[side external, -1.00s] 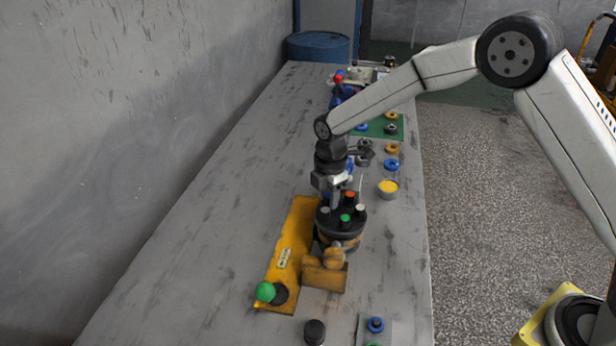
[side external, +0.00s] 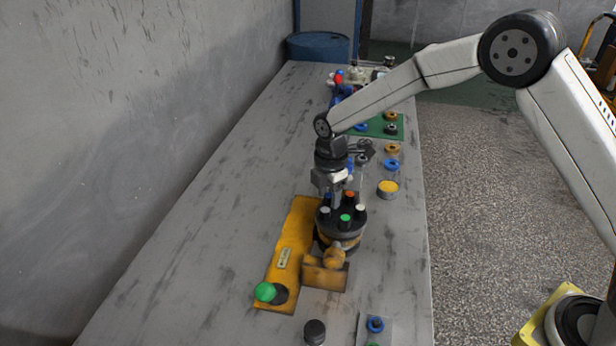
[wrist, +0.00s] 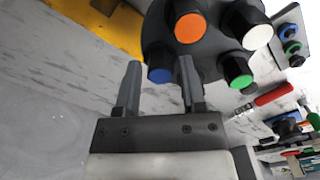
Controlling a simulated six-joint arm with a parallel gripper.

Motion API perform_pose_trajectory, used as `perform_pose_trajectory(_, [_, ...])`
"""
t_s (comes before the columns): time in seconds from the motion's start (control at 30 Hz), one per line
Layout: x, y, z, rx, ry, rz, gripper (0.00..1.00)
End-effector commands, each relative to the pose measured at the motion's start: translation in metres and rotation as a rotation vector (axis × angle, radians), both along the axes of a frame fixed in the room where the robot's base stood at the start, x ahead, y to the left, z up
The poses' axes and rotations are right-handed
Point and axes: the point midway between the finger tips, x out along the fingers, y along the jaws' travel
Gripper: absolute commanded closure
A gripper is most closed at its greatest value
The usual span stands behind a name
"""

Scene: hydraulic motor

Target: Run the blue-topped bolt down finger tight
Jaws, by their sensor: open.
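The hydraulic motor (side external: 341,238) stands upright on the bench with a black round top carrying several bolts with coloured tops. The blue-topped bolt (wrist: 160,74) shows in the wrist view between my two fingers, with its lower part hidden. My gripper (wrist: 159,63) is open, with one finger on each side of the blue top. I cannot tell whether either finger touches it. In the side view my gripper (side external: 337,196) points down over the far side of the motor top.
Orange-topped (wrist: 190,27), white-topped (wrist: 257,35) and green-topped (wrist: 239,78) bolts stand close by on the motor. A yellow-topped cup (side external: 388,188) stands behind right. The bench's left side is clear.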

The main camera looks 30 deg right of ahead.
Motion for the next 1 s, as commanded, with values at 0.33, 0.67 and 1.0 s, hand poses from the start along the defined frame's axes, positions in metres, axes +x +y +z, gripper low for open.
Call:
perform_pose_trajectory(0.33, [0.0,0.0,0.015,0.0,-0.001,0.0,0.49])
perform_pose_trajectory(0.67, [0.0,0.0,0.029,0.0,0.0,0.0,0.49])
perform_pose_trajectory(1.0, [0.0,0.0,0.044,0.0,-0.001,0.0,0.49])
